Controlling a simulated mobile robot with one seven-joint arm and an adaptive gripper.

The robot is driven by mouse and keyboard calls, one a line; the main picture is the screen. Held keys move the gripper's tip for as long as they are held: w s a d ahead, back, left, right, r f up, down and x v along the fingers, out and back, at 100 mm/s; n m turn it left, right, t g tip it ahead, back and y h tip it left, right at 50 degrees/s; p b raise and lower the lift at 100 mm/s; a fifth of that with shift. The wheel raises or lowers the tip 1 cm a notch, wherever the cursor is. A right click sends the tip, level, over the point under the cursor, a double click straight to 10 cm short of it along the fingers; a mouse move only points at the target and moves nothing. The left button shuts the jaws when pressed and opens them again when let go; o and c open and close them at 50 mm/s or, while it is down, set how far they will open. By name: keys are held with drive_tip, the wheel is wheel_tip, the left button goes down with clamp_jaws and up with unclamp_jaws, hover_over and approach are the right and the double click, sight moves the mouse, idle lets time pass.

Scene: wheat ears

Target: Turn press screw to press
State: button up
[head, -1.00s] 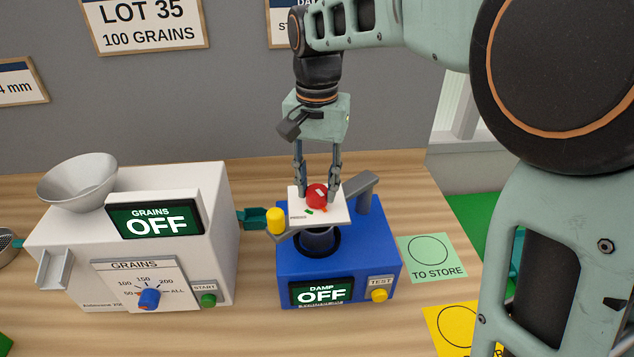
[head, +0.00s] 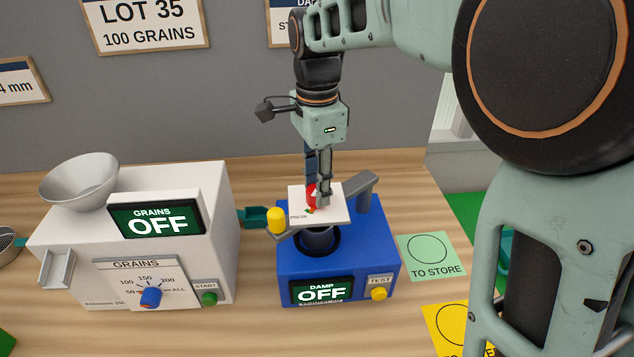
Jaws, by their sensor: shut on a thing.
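The press screw's red knob (head: 311,197) sits on a white plate (head: 336,212) above the blue damp meter (head: 290,262). My gripper (head: 319,198) points straight down and is shut on the red knob, its fingers hiding much of it. Green and red marks on the plate are partly covered by the fingers. A grey arm with a yellow end (head: 276,220) sticks out to the left under the plate.
The white grain counter (head: 215,240) with a funnel (head: 78,182) stands to the left, its display reading "GRAINS OFF". A teal scoop-like piece (head: 254,217) lies between the machines. A green "TO STORE" card (head: 431,257) and a yellow card (head: 452,325) lie to the right.

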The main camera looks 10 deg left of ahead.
drive_tip(key=shift+m, duration=1.1)
drive_tip(key=o, duration=1.2)
drive_tip(key=shift+c, duration=0.2)
wheel_tip(320, 180, up, 12)
